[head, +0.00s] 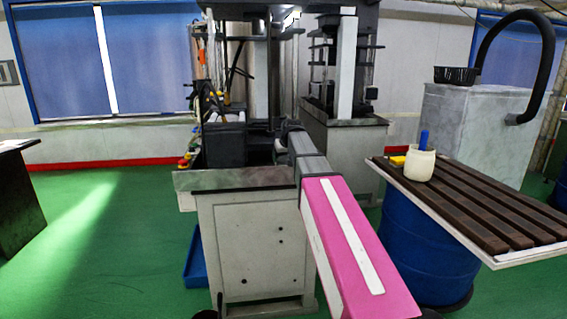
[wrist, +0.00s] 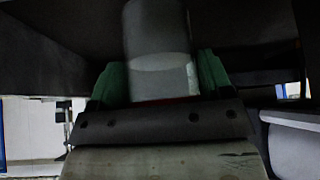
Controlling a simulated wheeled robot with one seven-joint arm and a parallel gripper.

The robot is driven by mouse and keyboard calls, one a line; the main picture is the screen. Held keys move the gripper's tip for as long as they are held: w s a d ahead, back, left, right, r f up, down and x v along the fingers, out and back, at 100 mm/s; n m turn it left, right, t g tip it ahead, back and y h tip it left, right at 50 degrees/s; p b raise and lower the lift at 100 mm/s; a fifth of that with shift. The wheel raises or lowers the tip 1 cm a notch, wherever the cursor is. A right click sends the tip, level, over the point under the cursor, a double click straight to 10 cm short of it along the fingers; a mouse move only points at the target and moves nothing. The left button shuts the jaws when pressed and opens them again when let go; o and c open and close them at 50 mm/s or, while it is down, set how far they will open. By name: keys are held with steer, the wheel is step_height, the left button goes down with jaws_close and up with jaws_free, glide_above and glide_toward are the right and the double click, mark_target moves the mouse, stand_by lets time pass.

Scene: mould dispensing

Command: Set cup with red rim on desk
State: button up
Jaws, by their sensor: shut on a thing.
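My gripper (wrist: 158,82) shows in the wrist view with its green fingers on both sides of a grey cup (wrist: 157,45), shut on it. A thin red line shows at the cup's lower edge, just above my gripper's dark body. The cup's far end is in shadow. In the head view my arm reaches into the machine, and the gripper and cup are hidden there. A dark desk (head: 14,146) stands at the far left, partly out of frame. A slatted table (head: 480,205) stands at the right. I cannot tell which one is the task's desk.
The machine (head: 255,235) stands ahead, with dark surfaces close around the cup in the wrist view. A cream pot (head: 419,166) with a blue handle and a yellow block (head: 397,161) sit on the slatted table, above a blue barrel (head: 420,250). Green floor (head: 110,240) is clear at left.

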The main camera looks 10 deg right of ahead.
steer(key=shift+f, duration=1.1)
steer(key=shift+f, duration=0.1)
steer(key=o, duration=1.1)
